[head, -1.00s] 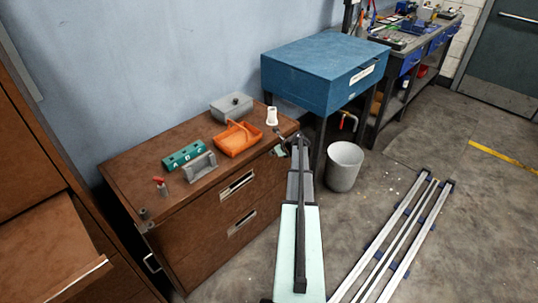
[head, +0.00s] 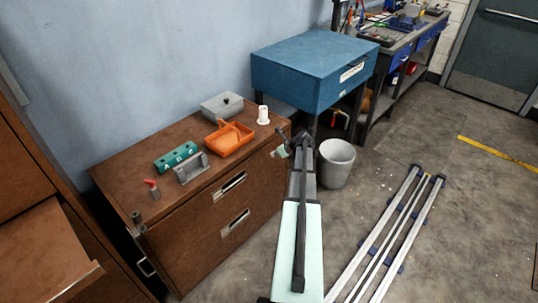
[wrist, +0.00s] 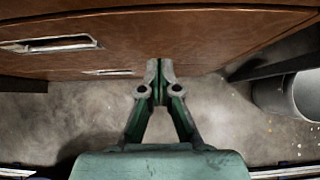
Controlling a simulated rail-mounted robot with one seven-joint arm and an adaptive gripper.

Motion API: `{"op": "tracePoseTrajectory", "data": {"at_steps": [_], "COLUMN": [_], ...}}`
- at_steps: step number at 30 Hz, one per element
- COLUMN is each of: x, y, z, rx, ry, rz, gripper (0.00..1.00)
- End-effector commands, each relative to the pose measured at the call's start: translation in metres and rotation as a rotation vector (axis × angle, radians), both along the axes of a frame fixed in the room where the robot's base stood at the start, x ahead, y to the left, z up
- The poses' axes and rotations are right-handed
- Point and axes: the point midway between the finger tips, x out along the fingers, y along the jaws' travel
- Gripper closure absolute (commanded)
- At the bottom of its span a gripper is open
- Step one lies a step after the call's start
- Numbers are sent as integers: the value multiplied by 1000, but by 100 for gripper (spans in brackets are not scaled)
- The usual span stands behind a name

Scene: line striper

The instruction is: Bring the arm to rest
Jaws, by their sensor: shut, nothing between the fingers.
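My gripper (wrist: 159,80) shows in the wrist view with its two fingers together and nothing between them. It points toward the brown drawer cabinet (wrist: 190,40) front, with grey floor below. In the head view my arm reaches up from the bottom middle, and its far end is by the right end of the brown cabinet (head: 185,265). The gripper is small and partly hidden there, so I cannot tell whether it touches the cabinet.
On the cabinet are an orange tray (head: 229,140), a grey lidded box (head: 222,107), a white spool (head: 263,116), a green block (head: 177,157) and a grey holder (head: 191,168). A bucket (head: 336,165) stands right of the arm; rails (head: 400,230) lie on open floor.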

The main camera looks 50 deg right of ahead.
Motion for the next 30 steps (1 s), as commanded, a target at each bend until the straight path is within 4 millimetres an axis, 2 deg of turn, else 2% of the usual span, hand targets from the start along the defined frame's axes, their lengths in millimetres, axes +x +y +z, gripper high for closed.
{"op": "tracePoseTrajectory", "data": {"at_steps": [3,9,20,23,26,29,30], "x": [-20,-39,-46,-49,-62,-84,-89], "y": [2,2,2,3,12,39,59], "z": [16,36,44,41,35,10,-6], "rx": [-2,-1,-51,-148,-293,-433,-479], "ry": [0,2,5,22,73,146,174], "rz": [-2,-1,56,161,329,549,658], "gripper": [100,100,100,100,100,100,100]}}
